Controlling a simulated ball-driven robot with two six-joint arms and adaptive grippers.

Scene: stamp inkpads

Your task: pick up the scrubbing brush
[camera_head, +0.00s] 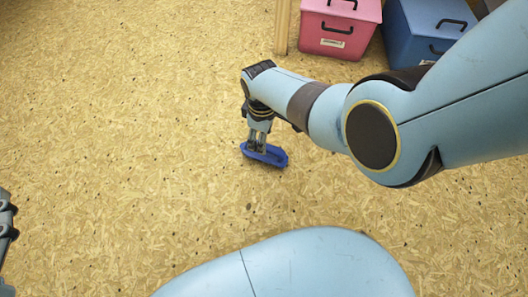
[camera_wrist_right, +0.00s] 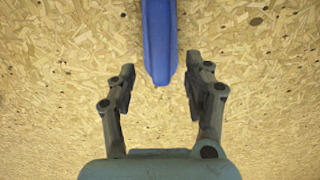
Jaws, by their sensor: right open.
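The blue scrubbing brush (camera_head: 274,156) lies on the chipboard floor in the middle of the head view. My right gripper (camera_head: 258,149) points down over it and hides part of it. In the right wrist view the brush (camera_wrist_right: 159,42) runs down from the top edge, with its near end at the level of the fingertips. The right gripper (camera_wrist_right: 160,77) is open, with one finger on each side of the brush's line and a gap to each. My left gripper (camera_head: 5,222) shows only in part at the left edge of the head view; its jaws cannot be made out.
A pink box (camera_head: 338,30) and a blue box (camera_head: 420,28) with black handles stand at the top right. A wooden post (camera_head: 283,26) stands beside the pink box. The floor (camera_head: 120,120) around the brush is clear.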

